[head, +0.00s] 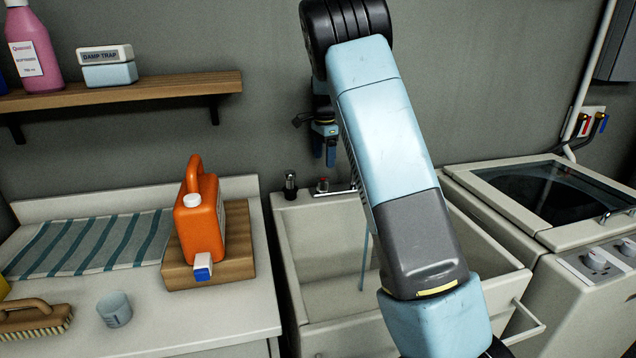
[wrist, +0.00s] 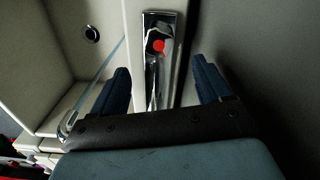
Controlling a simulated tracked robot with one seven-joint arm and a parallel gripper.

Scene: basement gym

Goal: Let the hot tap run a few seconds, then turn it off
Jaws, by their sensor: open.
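The hot tap, a chrome fitting with a red marker, sits at the back rim of the sink (head: 300,240); its red top (head: 322,182) shows in the head view. In the wrist view the red marker (wrist: 158,46) lies between my fingertips, with chrome below it. A thin bluish stream of water (head: 365,252) falls into the basin, and it also shows in the wrist view (wrist: 102,76). My gripper (head: 325,160) points down above the tap, its two blue fingers apart and empty. In the wrist view the fingers (wrist: 160,68) stand either side of the tap, without visible contact.
A second, dark-topped fitting (head: 290,185) stands left of the tap. The left counter holds an orange jug (head: 199,222) on a wooden block, a striped cloth (head: 90,245), a cup (head: 115,309) and a brush (head: 36,318). A washing machine (head: 590,265) stands right. A shelf (head: 120,92) hangs upper left.

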